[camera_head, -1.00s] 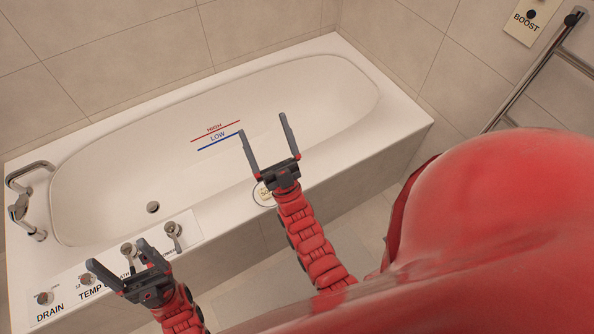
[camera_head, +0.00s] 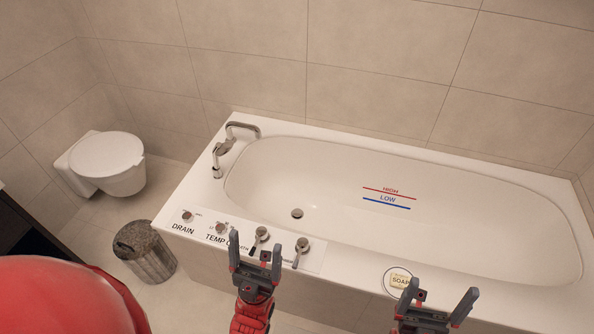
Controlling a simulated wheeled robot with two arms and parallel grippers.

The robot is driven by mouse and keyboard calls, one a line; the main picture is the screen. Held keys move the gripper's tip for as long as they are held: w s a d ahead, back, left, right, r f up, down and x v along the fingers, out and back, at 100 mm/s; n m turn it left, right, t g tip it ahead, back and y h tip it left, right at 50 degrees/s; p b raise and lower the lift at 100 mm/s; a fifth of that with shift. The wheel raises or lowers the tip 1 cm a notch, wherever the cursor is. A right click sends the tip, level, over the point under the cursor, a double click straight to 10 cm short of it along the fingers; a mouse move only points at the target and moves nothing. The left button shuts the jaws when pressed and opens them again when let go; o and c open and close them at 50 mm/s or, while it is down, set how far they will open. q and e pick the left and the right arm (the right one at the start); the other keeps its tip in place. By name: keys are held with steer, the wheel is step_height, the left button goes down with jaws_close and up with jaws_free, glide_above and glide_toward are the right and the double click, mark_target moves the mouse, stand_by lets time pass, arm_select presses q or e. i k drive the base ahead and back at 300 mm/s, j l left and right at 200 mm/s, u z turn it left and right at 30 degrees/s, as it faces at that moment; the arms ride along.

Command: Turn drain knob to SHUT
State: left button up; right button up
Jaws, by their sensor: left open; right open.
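The drain knob (camera_head: 187,215) is a small round metal knob at the left end of the white control panel (camera_head: 310,262) on the tub's front rim, above the word DRAIN. Small marks beside it are too small to read. My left gripper (camera_head: 269,255) is open and empty, in front of the panel, to the right of the drain knob and apart from it. It partly covers the panel lettering. My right gripper (camera_head: 440,296) is open and empty at the bottom, by the tub's front edge, far right of the knob.
The temperature knob (camera_head: 221,228) and two lever taps (camera_head: 262,234) (camera_head: 302,246) share the panel. The white bathtub (camera_head: 480,225) has a faucet (camera_head: 224,148) at its left end. A soap dish (camera_head: 398,280) sits on the rim. A bin (camera_head: 146,253) and toilet (camera_head: 105,165) stand left, with open floor between.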

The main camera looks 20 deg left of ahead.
mark_target(187, 217)
steer(key=u, duration=0.95)
